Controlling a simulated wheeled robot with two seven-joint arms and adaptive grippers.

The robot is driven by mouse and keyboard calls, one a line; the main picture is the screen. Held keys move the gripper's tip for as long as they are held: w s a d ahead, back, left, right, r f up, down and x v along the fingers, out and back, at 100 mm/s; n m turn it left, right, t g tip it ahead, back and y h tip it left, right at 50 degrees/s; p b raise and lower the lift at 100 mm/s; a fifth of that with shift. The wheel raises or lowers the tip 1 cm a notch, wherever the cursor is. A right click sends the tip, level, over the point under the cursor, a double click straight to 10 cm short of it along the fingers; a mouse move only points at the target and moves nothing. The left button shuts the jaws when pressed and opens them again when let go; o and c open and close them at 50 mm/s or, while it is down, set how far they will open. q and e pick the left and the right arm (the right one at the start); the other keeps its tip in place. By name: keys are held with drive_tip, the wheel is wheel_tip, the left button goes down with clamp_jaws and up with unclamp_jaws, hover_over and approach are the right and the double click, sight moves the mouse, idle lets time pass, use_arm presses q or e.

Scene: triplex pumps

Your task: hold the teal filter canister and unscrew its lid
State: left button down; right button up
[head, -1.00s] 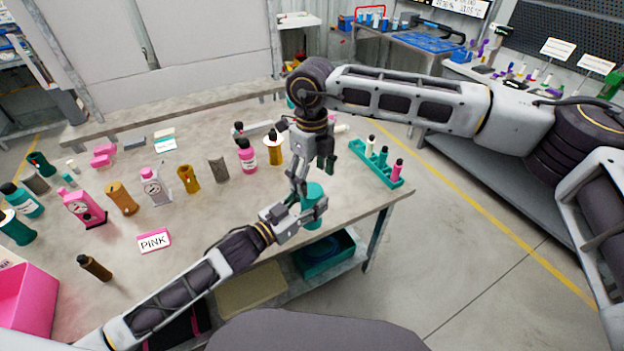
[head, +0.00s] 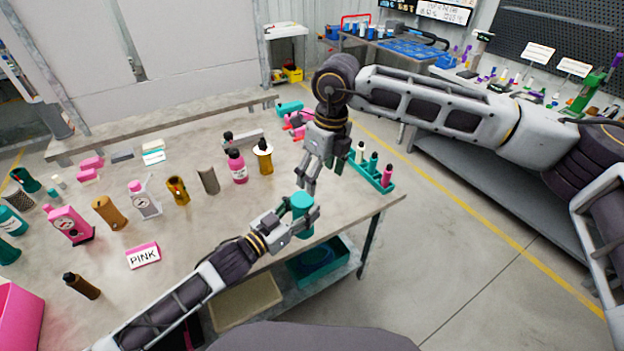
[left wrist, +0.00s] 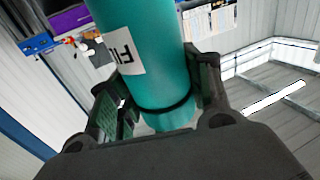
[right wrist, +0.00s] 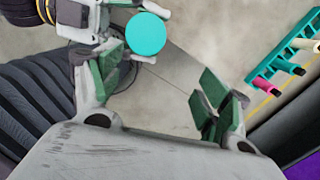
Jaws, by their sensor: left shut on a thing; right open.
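The teal filter canister (head: 303,222) stands upright in the jaws of my left gripper (head: 300,227) near the table's right front edge. In the left wrist view the canister (left wrist: 140,50) fills the middle, with a white label partly readable and green finger pads on both sides. Its round teal lid (right wrist: 146,34) shows from above in the right wrist view; in the head view the lid (head: 302,200) is on top. My right gripper (head: 311,184) is open and empty, a little above the lid. In the right wrist view its fingers (right wrist: 160,90) are apart, with the lid beyond them, nearer the left finger.
A teal rack (head: 374,172) with several small bottles stands right of the grippers. Pink and amber bottles (head: 237,166) stand behind left. A PINK sign (head: 143,255) and several canisters occupy the table's left. A teal bin (head: 318,262) sits below the table edge.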

sight(303, 199)
drive_tip(key=shift+t+y, duration=0.7)
drive_tip(key=shift+t, duration=0.2)
drive_tip(key=s+r, duration=0.1)
drive_tip(key=s+a+r, duration=0.1)
drive_tip(key=r, duration=0.1)
drive_tip(key=s+r, duration=0.1)
drive_tip(key=shift+a+r, duration=0.15)
drive_tip(key=shift+a, duration=0.15)
drive_tip(key=shift+x, duration=6.05)
drive_tip(key=shift+d, duration=0.1)
